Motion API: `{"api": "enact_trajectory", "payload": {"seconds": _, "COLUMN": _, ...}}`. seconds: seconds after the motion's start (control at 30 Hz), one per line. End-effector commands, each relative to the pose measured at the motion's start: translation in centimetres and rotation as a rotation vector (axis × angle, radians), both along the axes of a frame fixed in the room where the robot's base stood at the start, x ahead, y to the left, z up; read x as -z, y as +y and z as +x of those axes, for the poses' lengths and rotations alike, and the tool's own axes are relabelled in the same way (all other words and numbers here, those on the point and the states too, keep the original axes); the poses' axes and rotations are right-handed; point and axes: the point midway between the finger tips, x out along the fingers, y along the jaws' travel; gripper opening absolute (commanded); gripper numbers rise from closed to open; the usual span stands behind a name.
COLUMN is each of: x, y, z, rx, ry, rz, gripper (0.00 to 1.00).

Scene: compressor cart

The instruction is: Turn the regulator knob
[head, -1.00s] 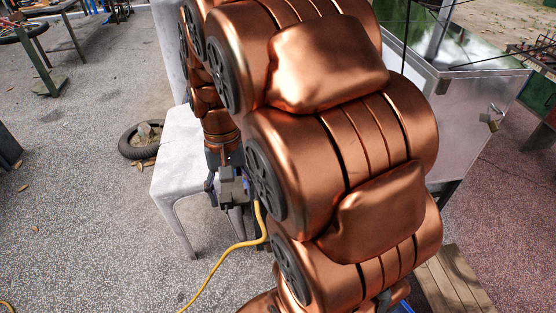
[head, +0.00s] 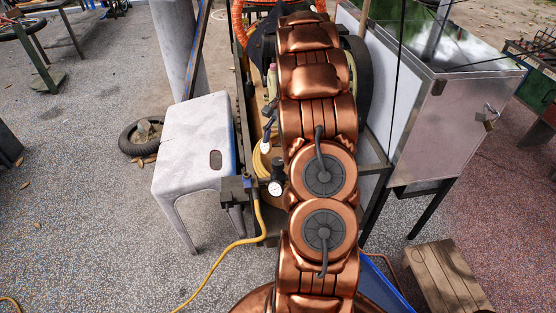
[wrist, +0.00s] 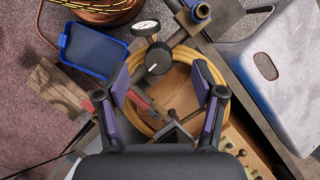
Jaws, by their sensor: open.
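The regulator knob (wrist: 158,58) is a dark round knob with a pale mark on its face, at the upper middle of the wrist view. A white-faced pressure gauge (wrist: 146,28) sits close beside it and also shows in the head view (head: 276,188). My gripper (wrist: 161,70) is open and empty, its two purple-padded fingers spread with the knob in line between their tips. I cannot tell how far the fingertips are from the knob, and no contact shows.
A coiled yellow hose (wrist: 184,52) and red-handled pliers (wrist: 138,98) lie below the fingers. A blue tray (wrist: 92,48) is at left. A white stool (head: 190,135) stands left of the cart, a metal cabinet (head: 455,130) at right. Open floor lies left.

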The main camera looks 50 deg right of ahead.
Motion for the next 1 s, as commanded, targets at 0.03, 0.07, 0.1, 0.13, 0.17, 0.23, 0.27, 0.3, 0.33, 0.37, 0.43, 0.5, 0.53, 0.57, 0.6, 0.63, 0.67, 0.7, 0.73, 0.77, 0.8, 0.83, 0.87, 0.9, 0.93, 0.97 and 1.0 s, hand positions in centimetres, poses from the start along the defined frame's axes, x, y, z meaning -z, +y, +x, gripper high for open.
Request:
{"api": "enact_trajectory", "payload": {"seconds": 0.03, "x": 0.5, "y": -0.9, "z": 0.0, "rx": 0.022, "ry": 0.001, "rz": 0.006, "gripper": 0.68}}
{"api": "enact_trajectory", "payload": {"seconds": 0.07, "x": 0.7, "y": -1.3, "z": -0.1, "rx": 0.031, "ry": 0.001, "rz": 0.008, "gripper": 0.68}}
{"api": "enact_trajectory", "payload": {"seconds": 0.1, "x": 0.9, "y": -1.8, "z": -0.1, "rx": 0.044, "ry": 0.000, "rz": 0.011, "gripper": 0.68}}
{"api": "enact_trajectory", "payload": {"seconds": 0.13, "x": 1.0, "y": -2.0, "z": -0.1, "rx": 0.051, "ry": 0.000, "rz": 0.012, "gripper": 0.68}}
{"api": "enact_trajectory", "payload": {"seconds": 0.17, "x": 1.2, "y": -2.2, "z": -0.1, "rx": 0.056, "ry": 0.000, "rz": 0.014, "gripper": 0.68}}
{"api": "enact_trajectory", "payload": {"seconds": 0.23, "x": 1.4, "y": -2.4, "z": -0.1, "rx": 0.066, "ry": 0.000, "rz": 0.017, "gripper": 0.68}}
{"api": "enact_trajectory", "payload": {"seconds": 0.27, "x": 1.5, "y": -2.5, "z": -0.1, "rx": 0.068, "ry": 0.001, "rz": 0.018, "gripper": 0.68}}
{"api": "enact_trajectory", "payload": {"seconds": 0.3, "x": 1.7, "y": -2.4, "z": -0.1, "rx": 0.069, "ry": 0.001, "rz": 0.020, "gripper": 0.68}}
{"api": "enact_trajectory", "payload": {"seconds": 0.33, "x": 1.9, "y": -2.3, "z": -0.1, "rx": 0.069, "ry": 0.001, "rz": 0.020, "gripper": 0.68}}
{"api": "enact_trajectory", "payload": {"seconds": 0.37, "x": 2.1, "y": -2.2, "z": -0.2, "rx": 0.069, "ry": 0.002, "rz": 0.020, "gripper": 0.68}}
{"api": "enact_trajectory", "payload": {"seconds": 0.43, "x": 2.7, "y": -2.0, "z": -0.2, "rx": 0.069, "ry": 0.002, "rz": 0.019, "gripper": 0.68}}
{"api": "enact_trajectory", "payload": {"seconds": 0.5, "x": 3.6, "y": -1.5, "z": -0.4, "rx": 0.069, "ry": 0.005, "rz": 0.021, "gripper": 0.68}}
{"api": "enact_trajectory", "payload": {"seconds": 0.53, "x": 4.0, "y": -1.3, "z": -0.4, "rx": 0.069, "ry": 0.006, "rz": 0.023, "gripper": 0.68}}
{"api": "enact_trajectory", "payload": {"seconds": 0.57, "x": 4.4, "y": -1.1, "z": -0.4, "rx": 0.068, "ry": 0.006, "rz": 0.024, "gripper": 0.68}}
{"api": "enact_trajectory", "payload": {"seconds": 0.6, "x": 5.0, "y": -0.9, "z": -0.4, "rx": 0.068, "ry": 0.004, "rz": 0.021, "gripper": 0.68}}
{"api": "enact_trajectory", "payload": {"seconds": 0.63, "x": 5.4, "y": -0.8, "z": -0.4, "rx": 0.067, "ry": 0.004, "rz": 0.021, "gripper": 0.68}}
{"api": "enact_trajectory", "payload": {"seconds": 0.67, "x": 5.8, "y": -0.6, "z": -0.5, "rx": 0.067, "ry": 0.005, "rz": 0.021, "gripper": 0.68}}
{"api": "enact_trajectory", "payload": {"seconds": 0.7, "x": 6.3, "y": -0.4, "z": -0.5, "rx": 0.067, "ry": 0.005, "rz": 0.022, "gripper": 0.68}}
{"api": "enact_trajectory", "payload": {"seconds": 0.73, "x": 6.6, "y": -0.2, "z": -0.5, "rx": 0.068, "ry": 0.004, "rz": 0.022, "gripper": 0.68}}
{"api": "enact_trajectory", "payload": {"seconds": 0.77, "x": 7.0, "y": -0.1, "z": -0.5, "rx": 0.068, "ry": 0.004, "rz": 0.021, "gripper": 0.68}}
{"api": "enact_trajectory", "payload": {"seconds": 0.8, "x": 7.4, "y": 0.0, "z": -0.5, "rx": 0.068, "ry": 0.003, "rz": 0.021, "gripper": 0.68}}
{"api": "enact_trajectory", "payload": {"seconds": 0.83, "x": 7.6, "y": 0.1, "z": -0.5, "rx": 0.068, "ry": 0.003, "rz": 0.021, "gripper": 0.68}}
{"api": "enact_trajectory", "payload": {"seconds": 0.87, "x": 7.9, "y": 0.2, "z": -0.6, "rx": 0.068, "ry": 0.003, "rz": 0.021, "gripper": 0.68}}
{"api": "enact_trajectory", "payload": {"seconds": 0.9, "x": 8.1, "y": 0.3, "z": -0.6, "rx": 0.067, "ry": 0.003, "rz": 0.021, "gripper": 0.68}}
{"api": "enact_trajectory", "payload": {"seconds": 0.93, "x": 8.2, "y": 0.4, "z": -0.6, "rx": 0.067, "ry": 0.003, "rz": 0.021, "gripper": 0.68}}
{"api": "enact_trajectory", "payload": {"seconds": 0.97, "x": 8.4, "y": 0.4, "z": -0.5, "rx": 0.068, "ry": 0.002, "rz": 0.020, "gripper": 0.68}}
{"api": "enact_trajectory", "payload": {"seconds": 1.0, "x": 8.5, "y": 0.4, "z": -0.5, "rx": 0.068, "ry": 0.002, "rz": 0.020, "gripper": 0.68}}
